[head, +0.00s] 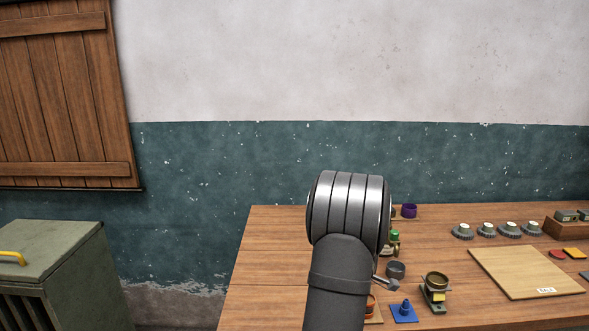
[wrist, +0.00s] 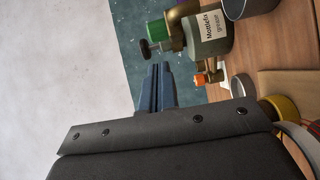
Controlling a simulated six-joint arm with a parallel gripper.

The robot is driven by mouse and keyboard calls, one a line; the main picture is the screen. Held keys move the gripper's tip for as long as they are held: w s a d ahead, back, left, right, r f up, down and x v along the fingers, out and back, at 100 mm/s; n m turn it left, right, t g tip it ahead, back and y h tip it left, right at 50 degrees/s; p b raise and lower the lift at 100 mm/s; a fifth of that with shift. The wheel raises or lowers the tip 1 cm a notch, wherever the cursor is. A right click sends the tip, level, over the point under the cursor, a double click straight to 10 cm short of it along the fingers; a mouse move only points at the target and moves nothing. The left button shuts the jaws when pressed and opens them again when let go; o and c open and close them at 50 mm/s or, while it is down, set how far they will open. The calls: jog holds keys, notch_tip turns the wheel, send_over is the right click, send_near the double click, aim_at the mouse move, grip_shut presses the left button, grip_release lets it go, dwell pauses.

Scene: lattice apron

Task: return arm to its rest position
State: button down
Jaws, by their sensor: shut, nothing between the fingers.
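My arm (head: 340,280) rises at the bottom centre of the head view, its thick silver-banded joint in front of the table. My gripper is hidden there behind the arm. In the wrist view my gripper (wrist: 156,70) shows as two dark blue fingers pressed together, with nothing between them. The jar appears up and to the right of the fingertips; I cannot tell the exact gap.
The wooden table (head: 262,262) has free room at its left. A green cabinet (head: 60,250) stands left.

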aim_at(392, 235)
jog(key=shift+w+d, duration=0.75)
jog(key=shift+d, duration=0.35)
jog(key=shift+w+d, duration=0.7)
jog(key=shift+d, duration=0.35)
